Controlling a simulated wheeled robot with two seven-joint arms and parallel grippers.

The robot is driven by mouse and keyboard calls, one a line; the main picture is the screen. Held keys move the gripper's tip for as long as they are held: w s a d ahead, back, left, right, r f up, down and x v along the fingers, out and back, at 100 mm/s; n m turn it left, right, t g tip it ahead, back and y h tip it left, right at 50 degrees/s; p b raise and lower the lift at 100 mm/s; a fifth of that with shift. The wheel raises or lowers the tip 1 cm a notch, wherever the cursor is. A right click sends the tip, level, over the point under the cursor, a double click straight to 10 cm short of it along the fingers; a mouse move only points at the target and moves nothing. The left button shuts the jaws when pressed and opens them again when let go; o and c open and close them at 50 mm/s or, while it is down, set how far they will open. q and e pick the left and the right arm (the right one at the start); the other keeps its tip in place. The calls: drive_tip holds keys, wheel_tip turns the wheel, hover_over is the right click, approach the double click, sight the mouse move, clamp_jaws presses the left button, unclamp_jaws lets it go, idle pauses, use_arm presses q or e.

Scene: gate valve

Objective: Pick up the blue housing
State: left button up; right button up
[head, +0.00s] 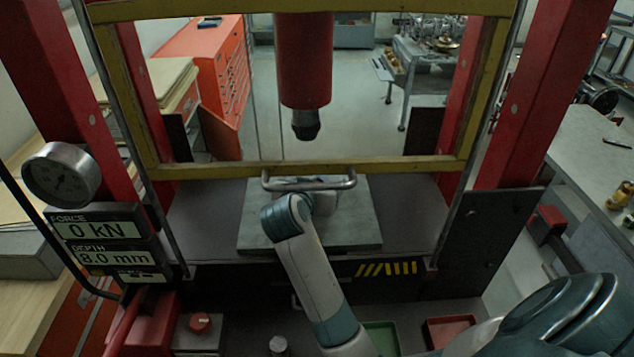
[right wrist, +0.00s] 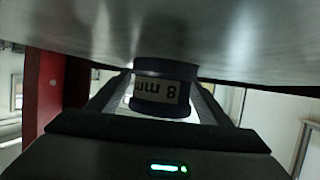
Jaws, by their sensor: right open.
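The blue housing (right wrist: 163,88) is a dark blue round part with a white label reading "8 mm", upside down in the right wrist view. It meets the grey metal plate that fills the top of that view. My right gripper (right wrist: 163,100) is open, with one finger on each side of the housing. I cannot tell whether either finger touches it. In the head view, my right arm reaches into the press over the plate (head: 355,235); the housing is hidden there behind my wrist. My left gripper is not in view.
The red press ram (head: 305,65) hangs above the plate. The display (head: 105,243) reads 0 kN and 8.0 mm. A green tray (head: 382,338) and a red tray (head: 450,330) lie in front.

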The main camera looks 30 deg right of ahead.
drive_tip(key=shift+w+d+f, duration=0.1)
drive_tip(key=shift+s+a+r, duration=0.25)
drive_tip(key=shift+a+r, duration=0.05)
drive_tip(key=shift+a, duration=0.05)
drive_tip(key=shift+d+f, duration=0.1)
drive_tip(key=shift+w+d, duration=0.1)
drive_tip(key=c, duration=0.4)
clamp_jaws()
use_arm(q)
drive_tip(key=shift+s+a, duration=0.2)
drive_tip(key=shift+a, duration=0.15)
